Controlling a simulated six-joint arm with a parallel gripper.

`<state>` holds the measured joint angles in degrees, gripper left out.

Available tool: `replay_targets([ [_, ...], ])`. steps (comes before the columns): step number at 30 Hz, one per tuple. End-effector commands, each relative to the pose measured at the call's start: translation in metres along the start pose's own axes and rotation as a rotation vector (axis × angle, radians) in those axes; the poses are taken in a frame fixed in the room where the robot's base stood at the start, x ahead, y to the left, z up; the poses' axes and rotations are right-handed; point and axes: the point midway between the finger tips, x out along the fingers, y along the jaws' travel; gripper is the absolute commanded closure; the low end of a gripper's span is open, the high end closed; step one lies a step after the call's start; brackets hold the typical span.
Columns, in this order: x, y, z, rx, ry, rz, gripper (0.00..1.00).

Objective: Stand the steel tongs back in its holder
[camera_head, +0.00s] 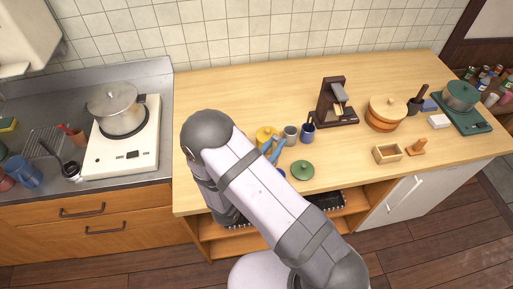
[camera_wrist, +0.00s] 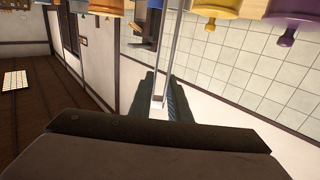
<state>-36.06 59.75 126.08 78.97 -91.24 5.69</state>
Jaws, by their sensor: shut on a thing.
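In the wrist view, my gripper (camera_wrist: 162,100) is shut on the steel tongs (camera_wrist: 172,48), whose two thin bright arms run up and out of the top of the picture. The far end of the tongs is out of view. I cannot tell which is the holder of the tongs.
A yellow pot (camera_head: 265,134), a grey mug (camera_head: 290,132) and a green lidded bowl (camera_head: 302,170) stand close right of my arm. A dark brown stand (camera_head: 328,104) is behind them. A steel pot (camera_head: 117,112) sits on the left hob. The counter's back left is clear.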

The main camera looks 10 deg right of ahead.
Motion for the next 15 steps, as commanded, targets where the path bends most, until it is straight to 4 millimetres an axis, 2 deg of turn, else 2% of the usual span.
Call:
replay_targets([
  [1,0.017,0.013,-0.002,0.004,0.001,0.059,1.00],
  [3,0.040,0.025,-0.006,0.007,0.002,0.133,1.00],
  [8,0.095,0.042,-0.019,0.011,0.004,0.282,1.00],
  [11,0.123,0.039,-0.029,0.009,0.003,0.332,1.00],
  [15,0.146,0.018,-0.043,0.007,0.003,0.341,1.00],
])
